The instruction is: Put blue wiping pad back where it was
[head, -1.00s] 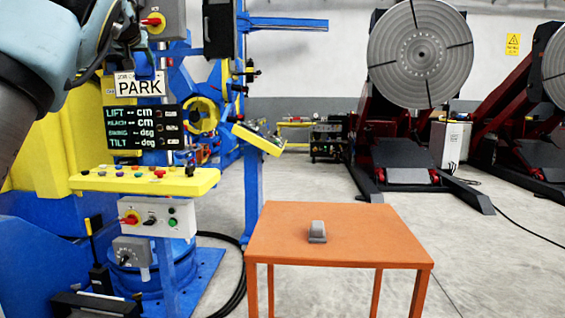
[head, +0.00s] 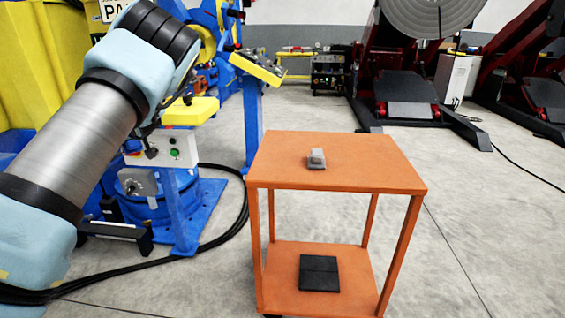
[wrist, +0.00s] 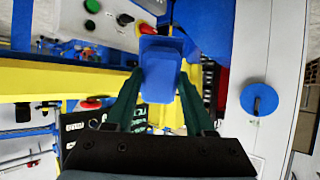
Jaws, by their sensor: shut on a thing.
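The blue wiping pad (wrist: 160,75) is in the wrist view, between the dark green fingers of my gripper (wrist: 161,90). My gripper is shut on it and holds it in the air, in front of the control panels. In the head view my arm covers the left side, and I cannot make out the pad or the fingertips there. An orange table (head: 365,165) stands right of my arm, apart from it. A small grey block-like item (head: 316,158) rests on its top.
A black square mat (head: 320,273) lies on the table's lower shelf. A blue post with a slanted yellow panel (head: 258,68) stands behind the table. Black cables (head: 222,240) run across the floor at left. Most of the table top and the floor to the right are clear.

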